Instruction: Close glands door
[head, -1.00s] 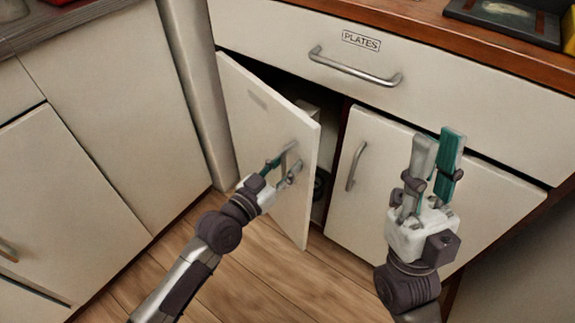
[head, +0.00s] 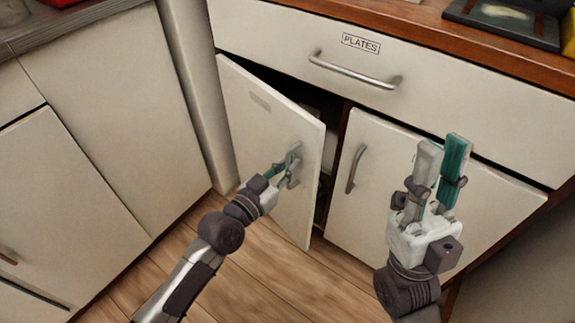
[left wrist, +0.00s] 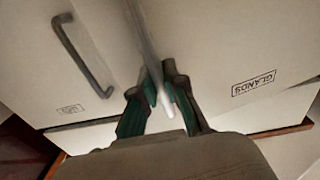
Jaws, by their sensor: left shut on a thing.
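The glands door (head: 262,135) is the left cabinet door in the head view and stands partly open, its free edge out from the frame. My left gripper (head: 287,168) is shut on this door's handle (head: 295,155). The left wrist view shows the handle bar (left wrist: 148,45) running between the fingers of the left gripper (left wrist: 163,100). My right gripper (head: 442,145) is raised in front of the right-hand door, empty, with its fingers apart.
The right-hand door (head: 385,200) is shut, with its own handle (head: 356,168). The PLATES drawer (head: 280,50) above is shut. A dark opening shows behind the glands door's edge. Other cabinets (head: 95,90) stand at the left. The wooden floor (head: 255,270) below is clear.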

